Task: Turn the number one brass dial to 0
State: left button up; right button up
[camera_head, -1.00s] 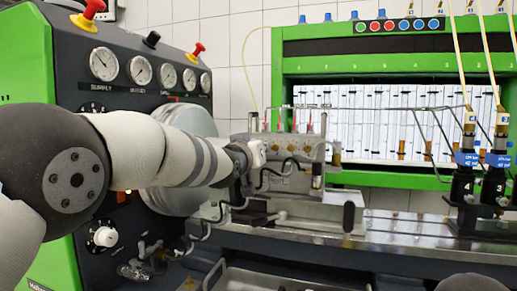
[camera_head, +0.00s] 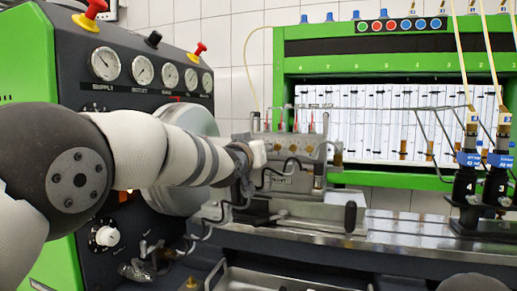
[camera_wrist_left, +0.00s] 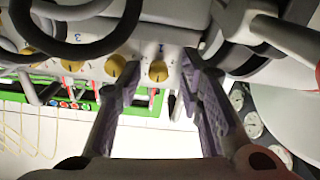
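The number one brass dial (camera_wrist_left: 158,70) is a round brass knob on the grey pump, with a blue "1" beside it in the left wrist view. My left gripper (camera_wrist_left: 160,66) is open, with its two dark ribbed fingers apart. In that view the dial appears between the fingertips. I cannot tell whether either finger touches it. A second brass dial (camera_wrist_left: 115,66) sits just left, behind the left finger's tip. In the head view the grey pump (camera_head: 300,175) stands beyond my left arm, which hides part of it. My right gripper is not in view.
Black hoses (camera_wrist_left: 75,35) cross close to the dials in the wrist view. A green bench with pressure gauges (camera_head: 104,64) stands at the left. A green frame with glass tubes (camera_head: 375,125) is behind. Black injector holders (camera_head: 468,185) stand at the right. The metal rail (camera_head: 400,228) is partly bare.

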pick_arm(q)
jog(key=v, duration=0.8)
